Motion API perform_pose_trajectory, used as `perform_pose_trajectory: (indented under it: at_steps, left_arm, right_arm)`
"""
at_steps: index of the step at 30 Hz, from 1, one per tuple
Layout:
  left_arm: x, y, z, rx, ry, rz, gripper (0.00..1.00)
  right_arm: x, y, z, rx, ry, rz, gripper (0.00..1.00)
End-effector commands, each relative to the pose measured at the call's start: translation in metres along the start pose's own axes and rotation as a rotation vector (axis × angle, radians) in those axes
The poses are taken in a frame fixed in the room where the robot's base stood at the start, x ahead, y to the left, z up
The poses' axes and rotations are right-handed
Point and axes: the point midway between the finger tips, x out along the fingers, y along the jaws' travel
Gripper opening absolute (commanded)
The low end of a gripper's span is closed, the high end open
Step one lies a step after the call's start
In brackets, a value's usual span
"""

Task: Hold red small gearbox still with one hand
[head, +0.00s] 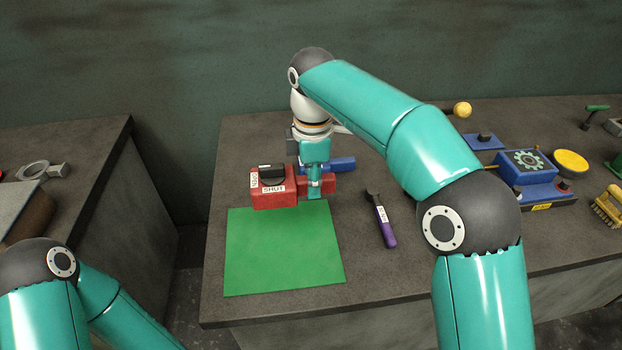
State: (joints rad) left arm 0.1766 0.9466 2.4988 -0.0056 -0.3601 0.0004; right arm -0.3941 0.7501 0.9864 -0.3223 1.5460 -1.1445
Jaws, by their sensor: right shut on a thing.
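The red small gearbox (272,200) sits on the bench at the back edge of the green mat (284,255). It has a black knob on top and white labels, one reading SHUT. My right gripper (315,190) comes down from above at the gearbox's right part and is shut on it. The gripper hides some of the red body there. Of my left arm only links show at the lower left; its gripper is out of view.
A blue part (342,164) lies just behind the gearbox. A purple-handled tool (385,227) lies right of the mat. A blue gear unit (527,168), yellow disc (570,162) and yellow brush (608,206) stand farther right. The green mat is bare. A gap separates the left bench (95,165).

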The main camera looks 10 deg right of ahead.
Motion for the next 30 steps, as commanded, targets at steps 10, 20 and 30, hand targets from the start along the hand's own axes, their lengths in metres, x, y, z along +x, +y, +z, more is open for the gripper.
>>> perform_pose_trajectory:
  at_steps: [10,20,30]
  left_arm:
    - [0.006,-0.002,0.0,0.0,0.0,0.0,0.44]
    - [0.011,-0.004,0.0,0.0,0.0,0.0,0.44]
    - [0.017,-0.006,0.0,0.0,0.0,0.0,0.44]
  right_arm:
    - [0.008,0.0,0.0,0.001,0.003,0.005,0.0]
    - [0.017,0.0,0.0,0.001,0.003,0.004,0.0]
    - [0.026,0.0,0.0,0.001,0.003,0.004,0.0]
